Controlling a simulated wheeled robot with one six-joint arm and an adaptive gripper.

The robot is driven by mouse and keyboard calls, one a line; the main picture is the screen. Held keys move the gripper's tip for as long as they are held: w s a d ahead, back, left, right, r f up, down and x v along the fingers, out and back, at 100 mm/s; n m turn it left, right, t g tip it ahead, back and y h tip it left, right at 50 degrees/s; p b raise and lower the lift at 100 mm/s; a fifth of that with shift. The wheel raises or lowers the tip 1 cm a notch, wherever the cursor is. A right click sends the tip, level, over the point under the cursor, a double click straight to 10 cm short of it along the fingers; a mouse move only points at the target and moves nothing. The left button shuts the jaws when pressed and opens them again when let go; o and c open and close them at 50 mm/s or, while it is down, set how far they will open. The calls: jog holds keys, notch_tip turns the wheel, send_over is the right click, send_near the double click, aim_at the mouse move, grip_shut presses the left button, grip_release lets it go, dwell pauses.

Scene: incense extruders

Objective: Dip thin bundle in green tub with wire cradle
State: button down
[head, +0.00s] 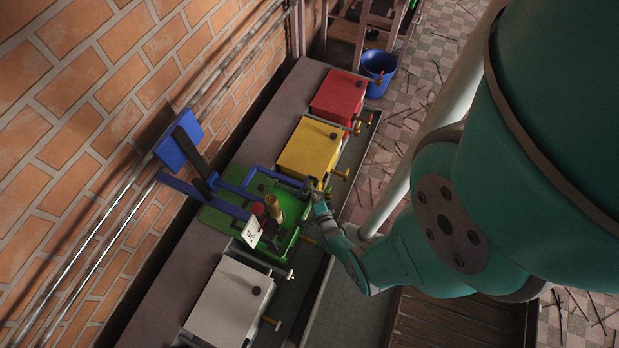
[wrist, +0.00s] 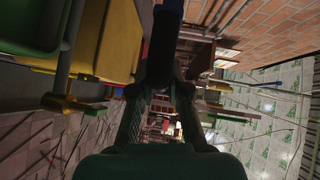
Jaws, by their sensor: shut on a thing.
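The green tub (head: 297,236) stands open in the row of coloured boxes in the head view. A blue frame (head: 231,190) with long arms reaches across it; I cannot tell whether this is the wire cradle. A tan upright bundle (head: 272,206) stands in or over the tub, beside small red and dark parts and a white card (head: 252,232). My gripper (head: 311,187) is at the tub's far right corner, shut on what looks like a blue bar. In the wrist view, my fingers (wrist: 165,78) close around a dark blue bar (wrist: 167,22). The exact contact is shadowed.
Yellow (head: 308,148) and red (head: 338,97) boxes stand beyond the tub, and a white box (head: 228,302) nearer. Brass taps stick out toward the aisle. A brick wall with pipes bounds the left. A blue bucket (head: 379,70) stands on the floor, strewn with sticks.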

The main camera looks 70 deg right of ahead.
jog(key=shift+s+a+f, duration=0.1)
jog(key=c, duration=1.1)
grip_release()
jog(key=shift+c, duration=0.2)
jog(key=v, duration=1.2)
